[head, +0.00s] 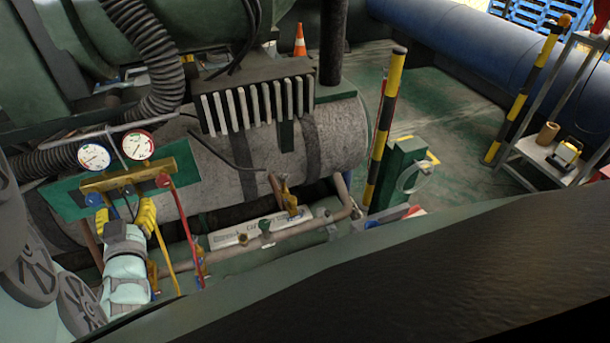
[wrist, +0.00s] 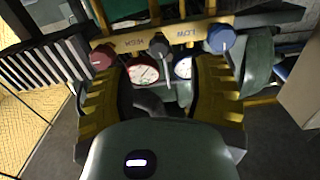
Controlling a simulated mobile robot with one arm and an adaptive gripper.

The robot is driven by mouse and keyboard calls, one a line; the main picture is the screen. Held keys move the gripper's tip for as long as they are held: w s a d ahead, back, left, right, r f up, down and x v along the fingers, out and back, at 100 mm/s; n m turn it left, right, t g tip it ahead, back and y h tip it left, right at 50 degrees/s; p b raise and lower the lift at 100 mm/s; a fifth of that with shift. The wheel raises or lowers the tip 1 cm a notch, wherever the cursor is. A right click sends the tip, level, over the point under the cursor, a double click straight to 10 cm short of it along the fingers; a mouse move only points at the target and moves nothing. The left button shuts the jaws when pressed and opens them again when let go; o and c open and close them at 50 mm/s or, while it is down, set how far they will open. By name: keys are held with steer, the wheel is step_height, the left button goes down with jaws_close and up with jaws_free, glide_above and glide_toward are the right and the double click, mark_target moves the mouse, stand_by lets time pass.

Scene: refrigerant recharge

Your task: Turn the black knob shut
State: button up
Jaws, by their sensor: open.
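The black knob (wrist: 159,47) is at the middle of the brass manifold (wrist: 130,44), with a small lever or pointer hanging from it. In the head view it is dark and small on the manifold (head: 118,178), and its angle is hard to read. My gripper (head: 125,209) has yellow ribbed fingers, spread open just below the manifold. In the wrist view the open gripper (wrist: 160,68) has one finger on each side of the black knob, with gaps between. I see no contact with the knob.
A red knob (wrist: 101,57) and a blue knob (wrist: 220,40) flank the black one, close to my fingertips. Two gauges (head: 94,156) (head: 138,145) stand above the manifold. Red and yellow hoses (head: 180,222) hang beside my gripper. Copper pipes (head: 300,232) run to the right.

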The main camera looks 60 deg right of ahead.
mark_target(129, 193)
steer(key=b+x, duration=0.1)
steer(key=x, duration=0.5)
steer(key=shift+w+d, duration=0.2)
steer(key=shift+d, duration=0.1)
steer(key=shift+c, duration=0.3)
jaws_close()
